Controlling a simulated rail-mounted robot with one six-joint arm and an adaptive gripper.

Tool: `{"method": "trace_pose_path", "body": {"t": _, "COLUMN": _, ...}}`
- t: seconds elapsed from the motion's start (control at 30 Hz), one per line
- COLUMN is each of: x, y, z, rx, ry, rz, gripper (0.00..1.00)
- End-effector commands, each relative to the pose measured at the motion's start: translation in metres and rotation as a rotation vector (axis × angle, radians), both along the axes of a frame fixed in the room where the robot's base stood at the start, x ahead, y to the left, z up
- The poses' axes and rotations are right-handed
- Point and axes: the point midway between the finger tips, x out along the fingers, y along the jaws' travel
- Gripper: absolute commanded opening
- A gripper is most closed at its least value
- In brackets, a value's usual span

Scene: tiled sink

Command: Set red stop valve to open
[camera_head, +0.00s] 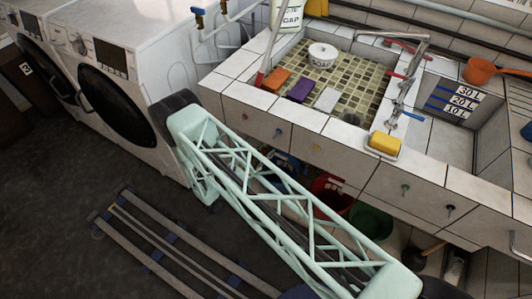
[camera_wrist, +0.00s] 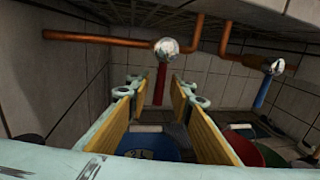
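The red stop valve (camera_wrist: 160,84) shows in the wrist view. Its red handle hangs straight down from a silvery round body on a copper pipe, crosswise to the pipe's horizontal left run. My gripper (camera_wrist: 154,94) is open, with its two yellow-padded fingers apart and nothing held. In the picture, the red handle appears between the fingertips, apparently beyond them; I cannot tell the exact gap. In the head view, neither the valve nor my gripper can be made out; my pale green arm reaches toward the lower right.
A blue-handled valve (camera_wrist: 262,92) hangs to the right on another copper pipe (camera_wrist: 250,57). Below are a blue bucket (camera_wrist: 150,146), a red bucket (camera_head: 330,194) and a green bucket (camera_head: 371,221). The tiled sink front (camera_head: 330,155) stands close beside my arm; washing machines (camera_head: 125,60) stand left.

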Motion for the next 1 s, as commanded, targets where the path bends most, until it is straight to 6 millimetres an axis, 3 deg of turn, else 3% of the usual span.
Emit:
{"method": "trace_pose_path", "body": {"t": 0.27, "x": 0.0004, "y": -0.0003, "z": 0.0001, "rx": 0.000, "ry": 0.000, "rz": 0.000, "gripper": 0.20}}
{"method": "trace_pose_path", "body": {"t": 0.5, "x": 0.0004, "y": -0.0003, "z": 0.0000, "rx": 0.000, "ry": 0.000, "rz": 0.000, "gripper": 0.00}}
{"method": "trace_pose_path", "body": {"t": 1.0, "x": -0.0044, "y": -0.0080, "z": -0.0002, "rx": -0.024, "ry": 0.014, "rz": 0.000, "gripper": 0.00}}
